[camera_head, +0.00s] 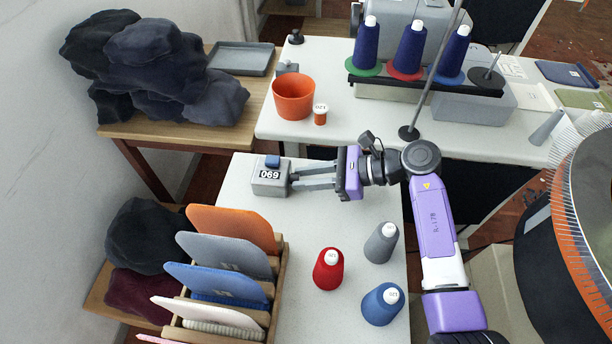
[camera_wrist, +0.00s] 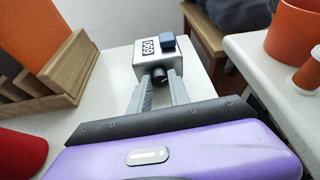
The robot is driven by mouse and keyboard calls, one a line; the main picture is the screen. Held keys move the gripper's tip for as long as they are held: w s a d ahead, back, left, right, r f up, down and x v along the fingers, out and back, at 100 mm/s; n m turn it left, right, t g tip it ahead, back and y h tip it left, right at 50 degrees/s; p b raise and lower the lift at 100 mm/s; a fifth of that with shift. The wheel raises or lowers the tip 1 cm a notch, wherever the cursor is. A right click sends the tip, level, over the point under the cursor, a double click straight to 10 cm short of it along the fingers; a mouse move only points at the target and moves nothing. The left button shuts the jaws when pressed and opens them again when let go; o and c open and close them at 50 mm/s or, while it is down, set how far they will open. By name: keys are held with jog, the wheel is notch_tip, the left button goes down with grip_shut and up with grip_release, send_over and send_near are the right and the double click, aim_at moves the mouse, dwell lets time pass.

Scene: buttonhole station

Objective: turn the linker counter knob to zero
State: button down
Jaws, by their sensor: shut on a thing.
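The linker counter (camera_head: 268,182) is a small grey box on the white table, with a display reading 069 and a blue button (camera_head: 272,161) on top. It also shows in the wrist view (camera_wrist: 149,57). The fingertips sit on either side of the knob in the wrist view (camera_wrist: 160,84).
A wooden rack (camera_head: 276,290) of coloured panels stands left of the table's front. Red (camera_head: 328,270), grey (camera_head: 381,243) and blue (camera_head: 383,304) yarn cones stand on the near table. An orange cup (camera_head: 293,98) and small spool (camera_head: 320,115) stand behind. The table around the counter is clear.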

jog(key=shift+w+m+g+b, duration=0.2)
jog(key=shift+m+g+b, duration=0.45)
jog(key=shift+m+g, duration=0.35)
jog(key=shift+m+g+b, duration=0.4)
jog(key=shift+m+b, duration=0.2)
jog(key=shift+m, duration=0.3)
jog(key=shift+w, duration=0.1)
jog(key=c, duration=1.2)
grip_release()
jog(key=shift+b+v, duration=0.3)
jog(key=shift+v, duration=3.6)
jog(key=shift+f, duration=0.1)
